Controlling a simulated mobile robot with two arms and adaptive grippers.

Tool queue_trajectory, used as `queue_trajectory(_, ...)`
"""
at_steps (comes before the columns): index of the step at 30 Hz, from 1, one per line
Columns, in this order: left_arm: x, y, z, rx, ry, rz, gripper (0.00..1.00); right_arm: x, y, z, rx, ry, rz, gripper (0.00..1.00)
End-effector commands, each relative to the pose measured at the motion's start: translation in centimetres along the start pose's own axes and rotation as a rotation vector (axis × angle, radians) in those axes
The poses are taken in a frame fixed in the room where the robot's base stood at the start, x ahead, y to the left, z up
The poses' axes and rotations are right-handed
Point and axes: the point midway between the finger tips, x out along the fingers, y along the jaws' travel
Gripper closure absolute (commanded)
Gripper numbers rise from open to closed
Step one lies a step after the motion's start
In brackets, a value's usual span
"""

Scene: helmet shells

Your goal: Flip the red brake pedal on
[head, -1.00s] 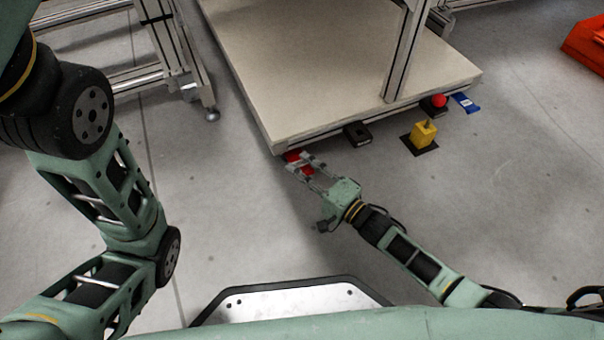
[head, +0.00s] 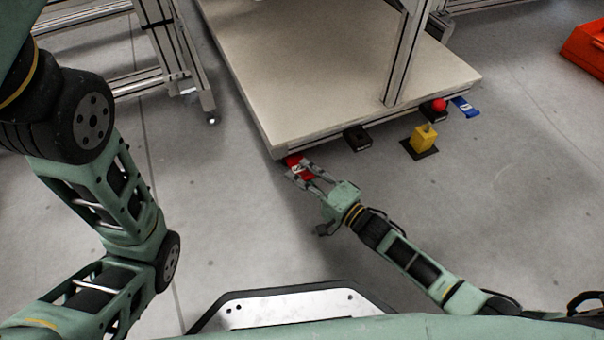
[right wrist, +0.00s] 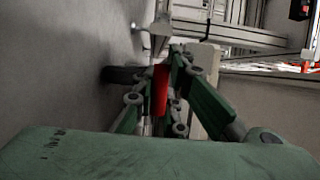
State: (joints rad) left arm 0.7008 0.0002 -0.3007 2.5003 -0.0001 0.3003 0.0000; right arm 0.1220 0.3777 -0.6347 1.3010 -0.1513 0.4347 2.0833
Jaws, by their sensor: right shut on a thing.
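The red brake pedal (head: 298,167) sits low at the near left corner of the beige platform in the head view. My right gripper (head: 300,176) is at that corner, with its fingers on either side of the pedal. In the right wrist view the red pedal (right wrist: 160,90) shows as a narrow strip between the two fingers of the right gripper (right wrist: 158,84), which is shut on it. The fingers hide part of the pedal. My left arm comes in from the left in the head view; its gripper is out of frame.
The beige platform (head: 330,75) has a metal post (head: 405,60) on it. The floor in front is clear.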

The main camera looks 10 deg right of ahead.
Motion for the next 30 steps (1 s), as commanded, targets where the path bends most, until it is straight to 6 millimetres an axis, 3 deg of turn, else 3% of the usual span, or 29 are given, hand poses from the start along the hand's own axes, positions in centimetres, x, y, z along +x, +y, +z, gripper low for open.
queue_trajectory(12,-2.7,0.5,-0.9,0.001,-0.001,0.000,0.60,0.0,1.3,0.0,-0.042,-0.002,-0.097,1.00)
queue_trajectory(23,-2.6,0.5,-0.8,0.001,-0.003,-0.001,0.60,0.0,1.0,0.0,-0.050,0.000,-0.112,1.00)
queue_trajectory(24,-2.6,0.5,-0.8,0.001,-0.003,0.000,0.60,0.0,1.0,0.0,-0.050,0.000,-0.112,0.87)
queue_trajectory(30,-2.6,0.5,-0.8,0.001,-0.003,0.000,0.60,0.0,0.9,0.0,-0.050,0.000,-0.113,0.70)
